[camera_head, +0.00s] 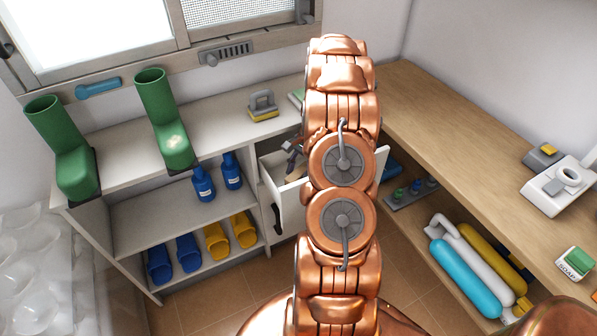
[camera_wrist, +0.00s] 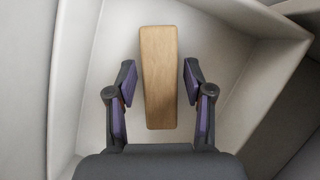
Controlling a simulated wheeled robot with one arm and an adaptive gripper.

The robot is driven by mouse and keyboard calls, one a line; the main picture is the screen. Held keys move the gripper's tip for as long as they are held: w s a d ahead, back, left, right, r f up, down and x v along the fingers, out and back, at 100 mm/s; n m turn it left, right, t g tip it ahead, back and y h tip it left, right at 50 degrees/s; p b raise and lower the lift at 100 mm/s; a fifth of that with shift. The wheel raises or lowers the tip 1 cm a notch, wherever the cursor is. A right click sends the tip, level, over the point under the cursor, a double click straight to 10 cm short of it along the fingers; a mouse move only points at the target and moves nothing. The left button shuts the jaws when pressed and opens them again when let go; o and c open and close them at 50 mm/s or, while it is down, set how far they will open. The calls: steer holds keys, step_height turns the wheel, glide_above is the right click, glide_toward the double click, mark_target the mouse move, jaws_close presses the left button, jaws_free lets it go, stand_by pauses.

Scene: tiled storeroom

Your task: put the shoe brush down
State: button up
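The shoe brush (camera_wrist: 159,80), seen as a long wooden back, lies in a pale open drawer (camera_head: 288,204). In the wrist view the drawer's pale floor and walls (camera_wrist: 100,60) surround it. My gripper (camera_wrist: 160,78) is open, with one purple-padded finger on each side of the brush and a visible gap on both sides. The near end of the brush reaches down between the fingers toward the palm. In the head view my gripper (camera_head: 293,152) shows only in part at the drawer, as my copper arm hides much of it. Any bristles are hidden.
A white shelf unit stands at the left with green boots (camera_head: 165,120), blue bottles (camera_head: 203,184) and blue and yellow slippers (camera_head: 217,240). A wooden bench (camera_head: 450,110) runs along the right, with gas cylinders (camera_head: 465,270) below. Drawer walls closely flank my gripper.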

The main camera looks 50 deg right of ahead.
steer(key=shift+o, duration=0.3)
steer(key=b+v, duration=0.1)
steer(key=v, duration=1.1)
steer(key=shift+r, duration=0.25)
steer(key=s+a+r+n+g+h, duration=0.15)
steer(key=a+r+n, duration=0.3)
steer(key=a, duration=0.75)
steer(key=s+a+r+n, duration=0.2)
steer(key=a+r+n, duration=0.3)
steer(key=a, duration=0.7)
steer(key=s+a+n+h, duration=0.1)
steer(key=s+a+n, duration=0.3)
steer(key=s, duration=0.6)
steer(key=s+a+n+h, duration=0.2)
steer(key=s+a+n, duration=0.2)
steer(key=s+a, duration=0.5)
steer(key=shift+s+r, duration=0.25)
steer(key=shift+s, duration=0.6)
steer(key=shift+a+g, duration=0.1)
steer(key=shift+g, duration=0.15)
